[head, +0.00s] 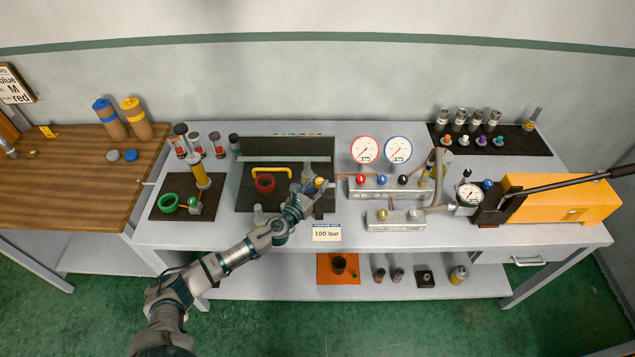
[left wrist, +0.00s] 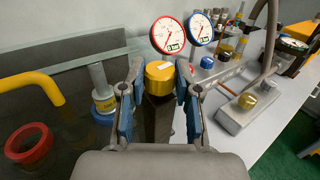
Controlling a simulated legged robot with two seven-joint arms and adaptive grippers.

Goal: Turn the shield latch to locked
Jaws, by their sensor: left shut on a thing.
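The clear shield (head: 285,146) stands over a dark station on the bench, with a yellow handle (head: 272,170) on it; the handle also shows in the left wrist view (left wrist: 42,84). The latch's yellow knob (left wrist: 159,77) is in the middle of the left wrist view, at the station's right side. My left gripper (head: 317,187) reaches there from the front left. In the left wrist view my left gripper (left wrist: 157,90) has its blue-padded fingers on both sides of the yellow knob, shut on it. Which way the latch points I cannot tell. My right gripper is out of view.
A red ring (head: 265,184) lies inside the station. Two round gauges (head: 381,150) stand on a manifold (head: 390,190) just right of my gripper. A "100 bar" card (head: 326,233) hangs at the bench's front edge. A yellow pump (head: 560,198) with a long lever stands far right.

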